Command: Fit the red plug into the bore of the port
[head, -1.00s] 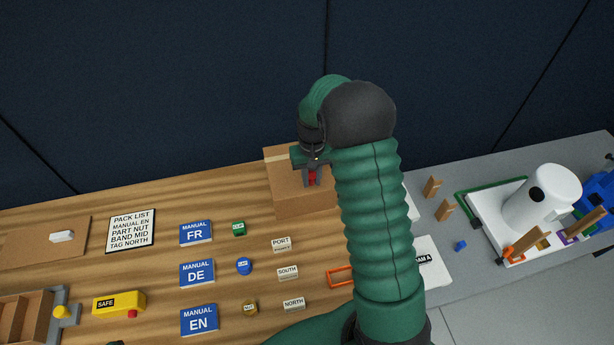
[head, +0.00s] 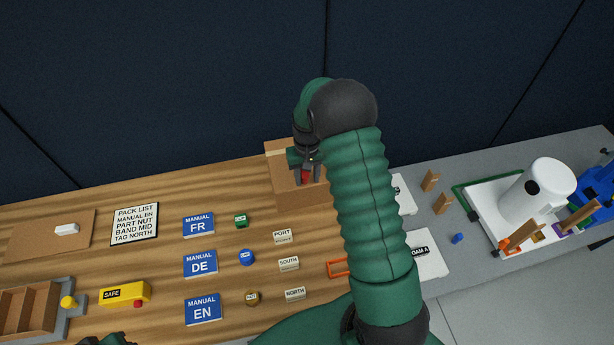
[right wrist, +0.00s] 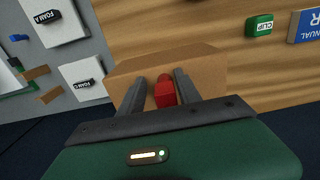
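The red plug (head: 304,177) is at the brown cardboard box (head: 290,192) at the back of the bench. My right gripper (head: 307,177) is over that box with its fingers on either side of the plug. In the right wrist view the plug (right wrist: 164,94) stands between the fingers, with a gap to the finger on the left; the gripper looks open. The plug's lower end is hard to make out. A white cylinder (head: 547,187) with a dark round bore (head: 532,187) lies at the right, apparently the port. Only a dark green bit of my left gripper (head: 108,340) shows at the bottom edge.
The white cylinder sits on a white tray with a green edge (head: 463,200), among wooden pieces (head: 522,235). White foam sheets (head: 430,265), an orange frame (head: 338,268), small labels and blue manuals (head: 202,309) lie on the bench. A yellow SAFE block (head: 125,292) is at left.

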